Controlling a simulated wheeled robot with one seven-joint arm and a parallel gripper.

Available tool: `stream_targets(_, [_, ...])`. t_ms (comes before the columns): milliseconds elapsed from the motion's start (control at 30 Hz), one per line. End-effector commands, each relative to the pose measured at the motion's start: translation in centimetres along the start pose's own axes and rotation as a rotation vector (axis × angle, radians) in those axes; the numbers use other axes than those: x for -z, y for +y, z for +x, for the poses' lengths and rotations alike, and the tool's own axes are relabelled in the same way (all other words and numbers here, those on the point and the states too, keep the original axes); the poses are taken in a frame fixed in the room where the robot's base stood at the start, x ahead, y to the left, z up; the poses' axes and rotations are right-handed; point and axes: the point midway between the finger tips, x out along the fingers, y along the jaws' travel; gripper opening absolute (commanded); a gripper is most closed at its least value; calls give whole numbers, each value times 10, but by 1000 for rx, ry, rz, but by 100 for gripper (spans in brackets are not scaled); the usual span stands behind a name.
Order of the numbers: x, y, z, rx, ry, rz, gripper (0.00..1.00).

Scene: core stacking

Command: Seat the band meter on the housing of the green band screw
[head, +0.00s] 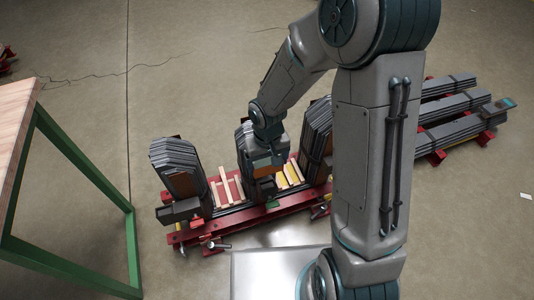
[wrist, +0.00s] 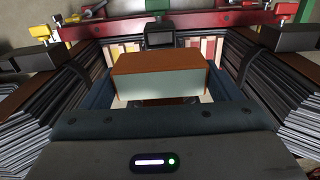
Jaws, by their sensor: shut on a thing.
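The band meter (wrist: 160,72), a block with an orange-brown top and a pale grey-green face, sits between my fingers in the wrist view. My gripper (wrist: 160,88) is shut on it. In the head view my gripper (head: 265,163) is low over the middle of the core, and the meter is hard to separate from it there. A dark middle housing (wrist: 160,36) shows just beyond the meter in the wrist view; I cannot tell whether they touch. A small green part (wrist: 158,5) shows beyond that housing. It may be the green band screw.
Laminated stacks stand on both sides, left (head: 178,168) and right (head: 317,135). Dark housings flank the gripper at left (wrist: 32,58) and right (wrist: 287,37). A red beam (head: 240,222) runs along the front. A green-legged table (head: 70,150) stands at left. Spare laminations (head: 455,103) lie at right.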

Motion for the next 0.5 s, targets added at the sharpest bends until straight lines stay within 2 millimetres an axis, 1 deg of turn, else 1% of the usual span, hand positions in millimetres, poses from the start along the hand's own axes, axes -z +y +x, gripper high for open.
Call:
stream_targets(367, [0, 0, -1, 1, 0, 3, 50])
stream_targets(500, [0, 1, 6, 1, 0, 3, 50])
